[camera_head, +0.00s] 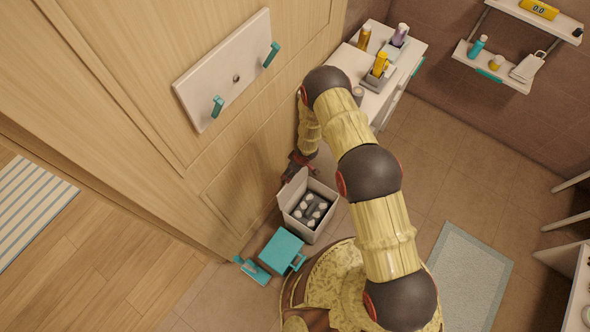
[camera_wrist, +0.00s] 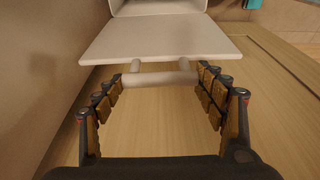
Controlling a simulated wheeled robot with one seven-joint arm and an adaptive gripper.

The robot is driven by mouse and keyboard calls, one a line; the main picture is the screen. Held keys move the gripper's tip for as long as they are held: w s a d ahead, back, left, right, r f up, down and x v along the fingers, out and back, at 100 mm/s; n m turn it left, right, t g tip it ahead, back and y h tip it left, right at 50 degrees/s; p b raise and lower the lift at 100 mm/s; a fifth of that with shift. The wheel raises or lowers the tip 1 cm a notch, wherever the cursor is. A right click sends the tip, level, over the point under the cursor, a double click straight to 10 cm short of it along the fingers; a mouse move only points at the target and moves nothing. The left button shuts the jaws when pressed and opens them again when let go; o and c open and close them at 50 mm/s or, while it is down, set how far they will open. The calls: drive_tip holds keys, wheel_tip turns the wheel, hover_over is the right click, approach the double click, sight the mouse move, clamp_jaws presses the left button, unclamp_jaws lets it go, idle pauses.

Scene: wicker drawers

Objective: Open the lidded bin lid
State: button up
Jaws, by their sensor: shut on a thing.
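The lidded bin (camera_head: 318,232) is a white box on the floor by the wooden door, with several small bottle-like items inside. Its white lid (camera_head: 292,190) stands raised on the left side, leaving the inside visible from above. In the wrist view the lid (camera_wrist: 160,38) is a pale flat panel with a white bar handle (camera_wrist: 160,79) on its near edge. My gripper (camera_head: 298,160) is at the lid's far side in the head view. In the wrist view its fingers (camera_wrist: 163,74) are on both sides of the handle, shut on it.
A teal bin (camera_head: 281,250) with a teal pedal stands just in front of the white bin. The wooden door (camera_head: 240,190) is close on the left. A white cabinet (camera_head: 400,50) with bottles stands behind. A grey mat (camera_head: 470,275) lies on the right floor.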

drive_tip(key=shift+w+a, duration=0.5)
drive_tip(key=shift+a, duration=0.1)
drive_tip(key=o, duration=1.7)
drive_tip(key=shift+d, duration=0.1)
drive_tip(key=shift+c, duration=0.2)
drive_tip(key=shift+s, duration=0.1)
drive_tip(key=v, duration=1.2)
drive_tip(key=shift+f, duration=0.1)
